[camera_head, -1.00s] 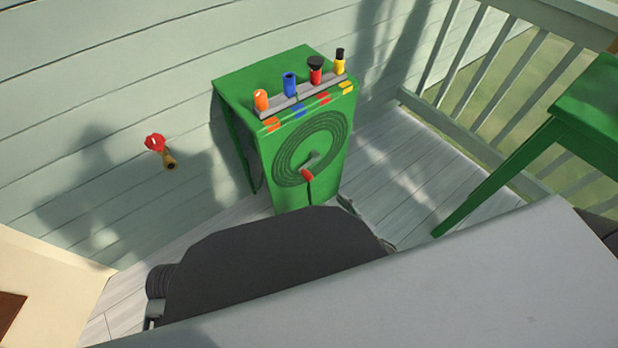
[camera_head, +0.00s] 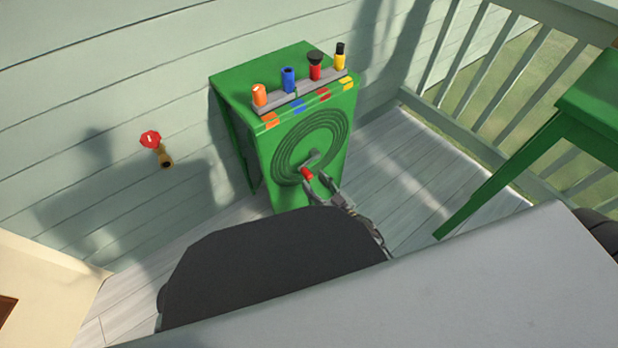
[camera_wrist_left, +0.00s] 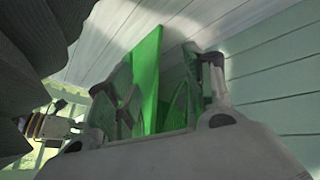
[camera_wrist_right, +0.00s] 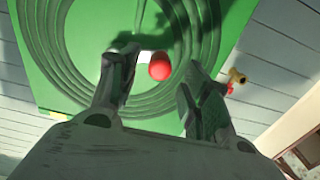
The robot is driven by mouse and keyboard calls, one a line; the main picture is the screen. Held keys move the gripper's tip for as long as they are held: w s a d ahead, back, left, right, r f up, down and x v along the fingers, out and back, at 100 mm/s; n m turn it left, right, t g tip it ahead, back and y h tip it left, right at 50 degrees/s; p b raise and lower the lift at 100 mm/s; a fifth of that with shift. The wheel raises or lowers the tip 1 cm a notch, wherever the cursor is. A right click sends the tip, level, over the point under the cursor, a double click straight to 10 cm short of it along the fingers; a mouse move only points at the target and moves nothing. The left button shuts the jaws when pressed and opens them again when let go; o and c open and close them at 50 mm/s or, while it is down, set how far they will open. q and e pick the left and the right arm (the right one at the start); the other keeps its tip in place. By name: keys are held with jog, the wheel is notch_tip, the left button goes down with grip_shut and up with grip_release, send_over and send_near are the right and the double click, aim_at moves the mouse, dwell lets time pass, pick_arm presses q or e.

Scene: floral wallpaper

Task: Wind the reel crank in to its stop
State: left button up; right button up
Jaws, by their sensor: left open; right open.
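The green hose reel cabinet (camera_head: 285,198) stands against the wall with a coiled hose ring (camera_head: 336,130) on its front. The crank's red knob (camera_head: 307,174) is at the lower centre of the coil, with its grey arm (camera_head: 314,160) up and to the right. My right gripper (camera_head: 318,183) is open, its fingertips at the knob. In the right wrist view the red knob (camera_wrist_right: 160,68) shows between the tips of the open right gripper (camera_wrist_right: 158,75), and I cannot tell if they touch. My left gripper (camera_wrist_left: 160,75) is open and shows only in its wrist view, with green panels beyond.
Orange (camera_head: 259,95), blue (camera_head: 289,80), red (camera_head: 315,70) and yellow (camera_head: 340,57) nozzles stand in a grey rack on the cabinet. A red-handled tap (camera_head: 151,139) is on the wall at left. A green table (camera_head: 590,95) stands at right by the railing.

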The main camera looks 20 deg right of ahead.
aim_at(311, 179)
jog(key=shift+b+x, duration=0.45)
jog(key=shift+x, duration=1.35)
jog(key=shift+w+a, duration=0.1)
jog(key=shift+w, duration=0.1)
pick_arm(q)
notch_tip(311, 179, down, 3)
jog(key=shift+w+d+r+t, duration=0.1)
jog(key=shift+d+r+t, duration=0.1)
jog(key=shift+t, duration=0.1)
jog(key=shift+r, duration=0.15)
pick_arm(e)
grip_shut()
